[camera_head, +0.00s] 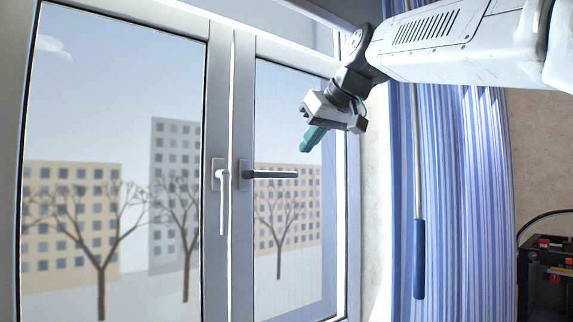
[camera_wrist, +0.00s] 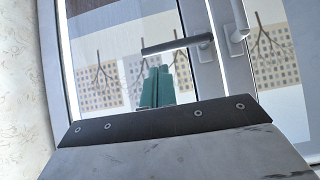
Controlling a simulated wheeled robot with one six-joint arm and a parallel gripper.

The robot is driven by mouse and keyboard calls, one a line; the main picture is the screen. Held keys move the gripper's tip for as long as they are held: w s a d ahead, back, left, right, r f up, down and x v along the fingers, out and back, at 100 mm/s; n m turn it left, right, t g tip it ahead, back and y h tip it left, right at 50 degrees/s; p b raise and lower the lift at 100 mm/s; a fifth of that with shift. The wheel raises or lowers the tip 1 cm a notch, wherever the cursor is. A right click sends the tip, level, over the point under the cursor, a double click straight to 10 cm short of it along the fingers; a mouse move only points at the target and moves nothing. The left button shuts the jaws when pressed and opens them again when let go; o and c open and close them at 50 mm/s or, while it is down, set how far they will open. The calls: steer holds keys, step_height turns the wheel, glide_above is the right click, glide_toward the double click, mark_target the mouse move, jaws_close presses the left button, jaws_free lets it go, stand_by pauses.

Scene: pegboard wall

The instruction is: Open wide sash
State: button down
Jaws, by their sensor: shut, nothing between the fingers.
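The window has a wide left sash (camera_head: 214,105) and a narrower right sash (camera_head: 244,100). The wide sash carries a white handle (camera_head: 222,190) pointing straight down. The right sash carries a dark handle (camera_head: 272,174) lying horizontal. My gripper (camera_head: 312,139) is above and right of the dark handle, apart from it, its teal fingers shut and empty. In the wrist view, which looks upside down, my shut fingers (camera_wrist: 165,88) appear just below the dark handle (camera_wrist: 178,44). The white handle (camera_wrist: 238,20) is farther right there. I cannot tell whether either sash is ajar.
A blue striped curtain (camera_head: 465,200) hangs right of the window. A rod with a blue grip (camera_head: 419,258) hangs before it. A dark machine (camera_head: 548,275) stands at the lower right. Pale wall (camera_wrist: 20,100) lies beside the window. The space before the wide pane looks clear.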

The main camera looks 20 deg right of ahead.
mark_target(286, 163)
steer(key=x, duration=0.3)
steer(key=w+r+x, duration=0.1)
steer(key=x, duration=0.5)
steer(key=shift+w+a+r, duration=0.1)
steer(key=shift+w+r, duration=0.05)
steer(key=shift+w, duration=0.2)
